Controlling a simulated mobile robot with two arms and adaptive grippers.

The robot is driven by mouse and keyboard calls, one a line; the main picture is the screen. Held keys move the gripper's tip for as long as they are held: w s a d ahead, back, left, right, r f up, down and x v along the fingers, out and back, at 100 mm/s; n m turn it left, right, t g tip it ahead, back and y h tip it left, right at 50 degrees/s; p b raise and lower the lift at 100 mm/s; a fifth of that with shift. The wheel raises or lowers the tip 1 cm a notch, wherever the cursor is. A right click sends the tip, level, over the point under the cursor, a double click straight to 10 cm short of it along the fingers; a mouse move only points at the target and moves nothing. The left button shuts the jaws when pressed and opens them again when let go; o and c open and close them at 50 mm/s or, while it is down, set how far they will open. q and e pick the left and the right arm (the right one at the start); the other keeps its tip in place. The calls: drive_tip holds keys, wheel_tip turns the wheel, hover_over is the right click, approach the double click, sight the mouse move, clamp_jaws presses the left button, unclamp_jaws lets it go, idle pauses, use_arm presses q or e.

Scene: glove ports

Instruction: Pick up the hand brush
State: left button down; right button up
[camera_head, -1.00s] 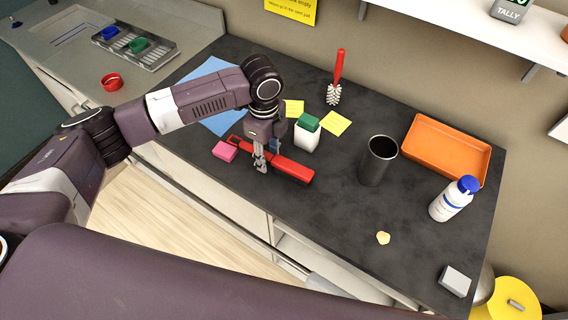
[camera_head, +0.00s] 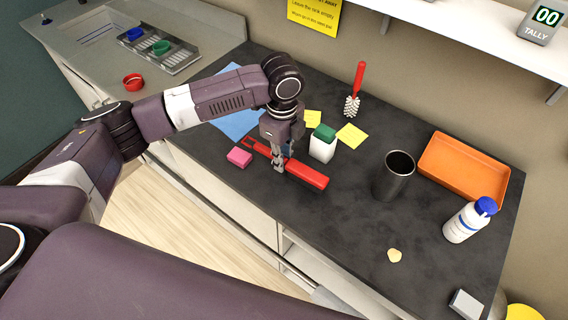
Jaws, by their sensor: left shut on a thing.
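The red hand brush (camera_head: 308,176) lies lengthwise near the front edge of the dark counter, its looped handle end pointing left. My left gripper (camera_head: 278,168) comes down from above and is shut on the brush around its middle. The fingers hide part of it. I cannot tell any gap between the brush and the counter. My right gripper is not in view.
A pink block (camera_head: 239,157) lies just left of the brush. A white bottle with a green cap (camera_head: 323,145) stands close behind it. A dark metal cup (camera_head: 394,177), orange tray (camera_head: 462,170) and white bottle (camera_head: 468,220) stand to the right. The front middle counter is mostly clear.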

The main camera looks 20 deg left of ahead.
use_arm(q)
wheel_tip(320, 180, up, 18)
drive_tip(key=b, duration=0.2)
drive_tip(key=c, duration=2.6)
unclamp_jaws()
clamp_jaws()
